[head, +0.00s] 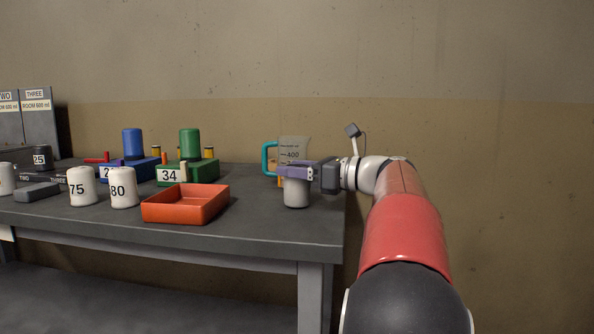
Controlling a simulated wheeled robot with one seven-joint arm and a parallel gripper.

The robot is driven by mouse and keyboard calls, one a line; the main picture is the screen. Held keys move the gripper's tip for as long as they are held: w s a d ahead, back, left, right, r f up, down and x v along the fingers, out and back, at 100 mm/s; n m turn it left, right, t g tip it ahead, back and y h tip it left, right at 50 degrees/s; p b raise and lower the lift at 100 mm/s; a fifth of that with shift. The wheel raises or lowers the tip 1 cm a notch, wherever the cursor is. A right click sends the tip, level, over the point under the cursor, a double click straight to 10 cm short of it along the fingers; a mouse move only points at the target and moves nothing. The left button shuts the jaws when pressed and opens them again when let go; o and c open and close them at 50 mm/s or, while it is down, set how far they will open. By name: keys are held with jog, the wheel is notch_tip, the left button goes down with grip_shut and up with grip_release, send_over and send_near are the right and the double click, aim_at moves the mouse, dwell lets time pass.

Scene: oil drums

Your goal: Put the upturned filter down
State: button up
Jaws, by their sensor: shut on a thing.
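My gripper (297,173) is over the right end of the dark table, its purple fingers shut around the upper part of a whitish cylinder, the filter (296,195). The filter looks upright in the picture. Its lower part shows below the fingers and its top is hidden by them. I cannot tell whether its base touches the tabletop. Which way up it is, open end or closed end, does not show.
A clear measuring jug (294,147) with a teal handle stands just behind my gripper. An orange tray (186,205) lies to the left, with white filters marked 80 (123,188) and 75 (81,186) beyond it. A green holder (190,172) stands behind the tray. The table's front right corner is clear.

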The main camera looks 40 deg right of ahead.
jog(key=o, duration=1.2)
jog(key=shift+f, duration=0.1)
jog(key=shift+c, duration=0.2)
jog(key=shift+s, duration=0.1)
jog(key=v, duration=1.2)
jog(key=shift+p, duration=0.3)
